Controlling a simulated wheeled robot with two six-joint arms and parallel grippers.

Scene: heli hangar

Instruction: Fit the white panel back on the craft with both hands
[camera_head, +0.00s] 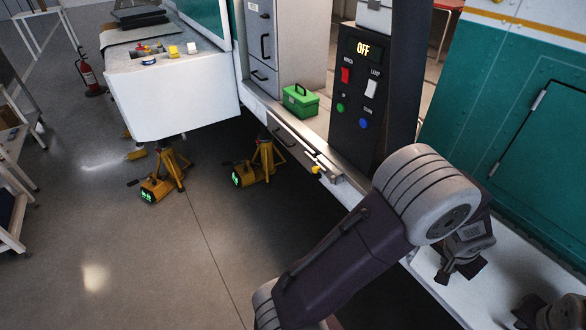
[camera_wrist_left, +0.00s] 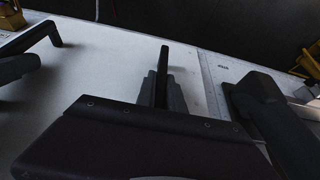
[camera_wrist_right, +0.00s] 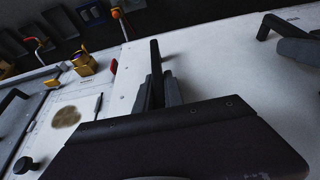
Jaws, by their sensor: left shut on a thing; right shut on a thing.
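The white panel (camera_head: 512,262) is at the lower right of the head view, beside and below the craft's teal side (camera_head: 535,120). I cannot tell whether it touches the craft. My left gripper (camera_head: 460,270) is shut on a dark handle of the panel, seen edge-on in the left wrist view (camera_wrist_left: 164,75). My right gripper (camera_head: 535,312) is partly cut off by the frame and shut on another dark handle, also edge-on in the right wrist view (camera_wrist_right: 155,70). The panel's pale face fills much of both wrist views. My left arm hides part of the craft's lower edge.
A dark control box (camera_head: 362,95) reads OFF, with red and white switches. A green toolbox (camera_head: 300,100) sits on the craft's floor. Yellow stands (camera_head: 165,178) are below. A fire extinguisher (camera_head: 89,75) is at the far left. The grey floor (camera_head: 110,245) at lower left is clear.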

